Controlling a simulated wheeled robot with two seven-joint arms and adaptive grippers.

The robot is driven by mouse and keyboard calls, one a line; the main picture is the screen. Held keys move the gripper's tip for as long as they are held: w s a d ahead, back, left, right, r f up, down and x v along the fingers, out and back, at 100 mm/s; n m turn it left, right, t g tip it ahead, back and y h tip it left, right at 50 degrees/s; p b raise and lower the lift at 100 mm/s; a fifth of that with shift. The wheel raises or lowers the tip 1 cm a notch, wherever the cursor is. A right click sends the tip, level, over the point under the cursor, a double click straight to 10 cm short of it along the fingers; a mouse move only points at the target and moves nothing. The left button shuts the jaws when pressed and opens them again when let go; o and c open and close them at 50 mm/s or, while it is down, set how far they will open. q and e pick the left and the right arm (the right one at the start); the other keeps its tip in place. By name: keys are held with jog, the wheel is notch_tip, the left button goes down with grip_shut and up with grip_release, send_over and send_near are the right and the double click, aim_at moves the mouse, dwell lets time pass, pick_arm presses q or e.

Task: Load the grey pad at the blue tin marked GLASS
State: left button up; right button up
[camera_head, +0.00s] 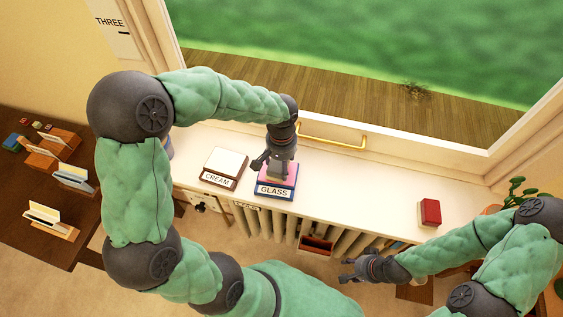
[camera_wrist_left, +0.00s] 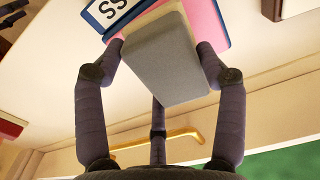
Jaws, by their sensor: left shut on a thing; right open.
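The blue tin marked GLASS (camera_head: 274,194) stands on the white sill, with a pink filling inside. In the left wrist view the tin (camera_wrist_left: 101,12) shows at the top with its label partly cut off, and the pink surface (camera_wrist_left: 206,22) lies beside the pad. My left gripper (camera_head: 279,172) is over the tin, pointing down. In the left wrist view the left gripper (camera_wrist_left: 163,62) is shut on the grey pad (camera_wrist_left: 162,60), which is at the pink surface; I cannot tell whether they touch. My right gripper (camera_head: 352,270) is open and empty, low in front of the sill.
The tin marked CREAM (camera_head: 217,180) stands just left of the GLASS tin. A red block (camera_head: 429,212) lies farther right on the sill (camera_head: 350,195). A brass handle (camera_head: 332,136) is behind the left gripper. A dark table (camera_head: 30,225) with card holders is at left.

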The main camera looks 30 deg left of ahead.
pick_arm(q)
jog(key=shift+f, duration=0.4)
dwell(1.2)
jog(key=shift+r, duration=0.1)
jog(key=shift+r+p, duration=2.35)
jog(key=shift+r, duration=1.15)
jog(key=shift+f, duration=0.1)
